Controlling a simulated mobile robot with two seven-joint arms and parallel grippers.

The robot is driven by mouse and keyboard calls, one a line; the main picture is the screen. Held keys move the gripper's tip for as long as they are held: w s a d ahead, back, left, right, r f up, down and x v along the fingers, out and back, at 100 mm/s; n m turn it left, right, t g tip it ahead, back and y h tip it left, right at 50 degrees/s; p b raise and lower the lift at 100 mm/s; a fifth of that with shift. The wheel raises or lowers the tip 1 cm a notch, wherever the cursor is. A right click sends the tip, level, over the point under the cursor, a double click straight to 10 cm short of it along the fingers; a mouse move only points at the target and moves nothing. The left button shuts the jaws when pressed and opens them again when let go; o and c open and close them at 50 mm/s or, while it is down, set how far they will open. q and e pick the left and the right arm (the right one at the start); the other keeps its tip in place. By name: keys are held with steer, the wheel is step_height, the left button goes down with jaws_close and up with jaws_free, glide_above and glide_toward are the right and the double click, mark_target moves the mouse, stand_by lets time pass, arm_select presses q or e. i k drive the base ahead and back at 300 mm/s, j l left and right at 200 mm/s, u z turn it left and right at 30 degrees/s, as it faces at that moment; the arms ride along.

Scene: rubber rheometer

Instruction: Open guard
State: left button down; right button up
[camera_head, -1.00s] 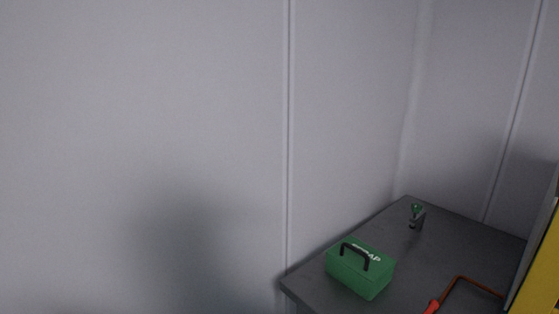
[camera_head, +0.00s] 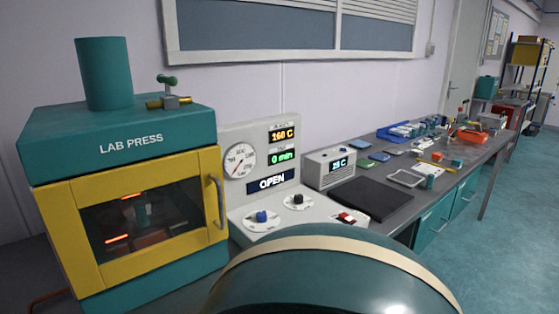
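The lab press (camera_head: 125,150) is a teal cabinet at the left with a teal cylinder on top. Its guard (camera_head: 90,277) is a yellow-framed door with a dark window, and it looks shut against the front. A grey vertical handle (camera_head: 219,202) is on the guard's right side. Orange glowing strips and a dim centre part show through the window. Neither of my grippers is in view. A large rounded teal shape with a cream band fills the bottom centre and seems to be part of my own arm.
A control panel (camera_head: 316,210) with a gauge, knobs, a red switch and an "OPEN" display stands right of the press. The bench (camera_head: 462,163) runs far right, cluttered; teal floor (camera_head: 505,235) is clear.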

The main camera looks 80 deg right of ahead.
mark_target(58, 204)
steer(key=z, duration=1.7)
